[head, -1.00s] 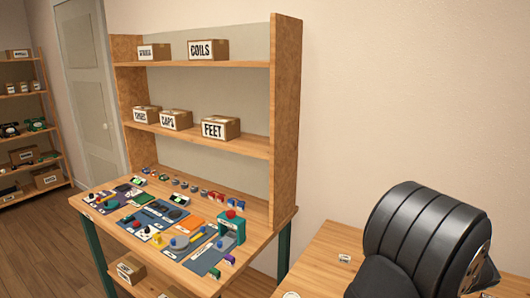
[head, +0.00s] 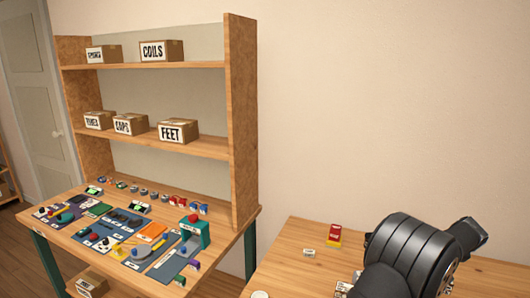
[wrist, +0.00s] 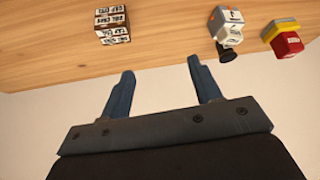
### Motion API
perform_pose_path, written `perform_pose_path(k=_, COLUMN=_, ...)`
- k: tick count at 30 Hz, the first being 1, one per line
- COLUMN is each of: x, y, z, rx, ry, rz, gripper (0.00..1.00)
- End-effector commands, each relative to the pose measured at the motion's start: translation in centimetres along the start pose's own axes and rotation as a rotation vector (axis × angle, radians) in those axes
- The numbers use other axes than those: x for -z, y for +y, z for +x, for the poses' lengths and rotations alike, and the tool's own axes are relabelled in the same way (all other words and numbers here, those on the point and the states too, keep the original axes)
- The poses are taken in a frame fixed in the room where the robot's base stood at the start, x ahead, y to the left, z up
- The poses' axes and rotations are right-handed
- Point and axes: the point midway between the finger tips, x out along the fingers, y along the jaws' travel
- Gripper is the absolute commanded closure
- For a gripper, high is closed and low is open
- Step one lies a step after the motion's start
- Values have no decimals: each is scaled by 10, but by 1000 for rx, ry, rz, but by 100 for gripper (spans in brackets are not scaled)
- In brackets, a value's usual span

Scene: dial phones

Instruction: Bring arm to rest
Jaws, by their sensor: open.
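My gripper (wrist: 163,88) shows in the wrist view with its two blue fingers spread apart and nothing between them. It points toward the edge of a wooden table (wrist: 165,55). In the head view my dark arm stands at the lower right, over the right-hand wooden table (head: 300,240); the gripper's fingers cannot be made out there.
A small labelled box (wrist: 112,25), a grey-and-white item (wrist: 227,25) and a red-and-yellow item (wrist: 284,38) sit on the table beyond my fingers. A workbench with shelves (head: 243,120) stands at left, holding labelled boxes (head: 178,131) and many small parts.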

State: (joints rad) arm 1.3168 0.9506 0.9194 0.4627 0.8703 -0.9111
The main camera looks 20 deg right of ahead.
Motion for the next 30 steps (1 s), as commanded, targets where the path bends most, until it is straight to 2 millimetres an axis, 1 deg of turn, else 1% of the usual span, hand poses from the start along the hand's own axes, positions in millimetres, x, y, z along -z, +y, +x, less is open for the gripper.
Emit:
perform_pose_path(k=3, x=6, y=17, z=6, rx=-19, ry=0, rz=29, gripper=42)
perform_pose_path(k=15, x=20, y=68, z=19, rx=-87, ry=5, rz=128, gripper=42)
perform_pose_path(k=18, x=26, y=58, z=34, rx=-84, ry=3, rz=126, gripper=42)
perform_pose_path(k=21, x=31, y=54, z=42, rx=-85, ry=4, rz=125, gripper=42)
perform_pose_path(k=25, x=33, y=50, z=49, rx=-85, ry=4, rz=126, gripper=42)
perform_pose_path(k=30, x=34, y=49, z=51, rx=-85, ry=4, rz=126, gripper=42)
